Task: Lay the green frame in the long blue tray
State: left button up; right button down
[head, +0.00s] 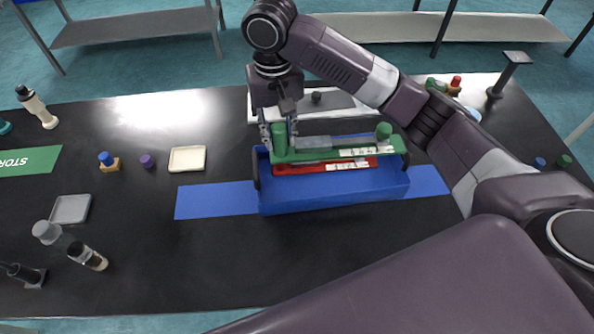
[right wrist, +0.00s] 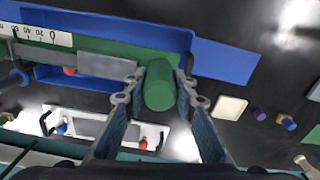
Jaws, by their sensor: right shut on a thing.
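The green frame (head: 370,150) has a grey plate, a white scale strip and an upright green post at each end. My right gripper (head: 279,135) is shut on its left green post, which shows between the fingers in the right wrist view (right wrist: 159,88). The frame lies over the long blue tray (head: 330,194), along its back part. I cannot tell whether it touches the tray. A red frame (head: 300,168) with a white scale strip is inside the tray, partly hidden by the green one. My left gripper is not in view.
The tray stands on a blue mat (head: 215,200) on the black table. A white tray (head: 335,103) is behind it. A cream dish (head: 187,159), a purple knob (head: 147,160) and a grey dish (head: 70,209) lie to the left. The table front is mostly clear.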

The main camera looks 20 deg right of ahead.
aim_at(281, 151)
notch_tip(281, 151, down, 5)
jog(key=shift+s+r, duration=0.1)
jog(key=shift+s, duration=0.05)
jog(key=shift+w+d+f+p, duration=0.1)
jog(key=shift+f+p, duration=0.4)
jog(key=shift+f, duration=2.9)
jog(key=shift+w+d+f+p, duration=0.1)
jog(key=shift+f+p, duration=0.35)
jog(key=shift+f, duration=2.9)
jog(key=c, duration=1.6)
grip_release()
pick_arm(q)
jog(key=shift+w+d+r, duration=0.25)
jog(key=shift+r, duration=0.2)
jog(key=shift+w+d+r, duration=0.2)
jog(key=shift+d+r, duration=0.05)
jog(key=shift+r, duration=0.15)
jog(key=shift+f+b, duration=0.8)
pick_arm(e)
notch_tip(281, 151, up, 12)
jog(key=shift+a+r, duration=0.1)
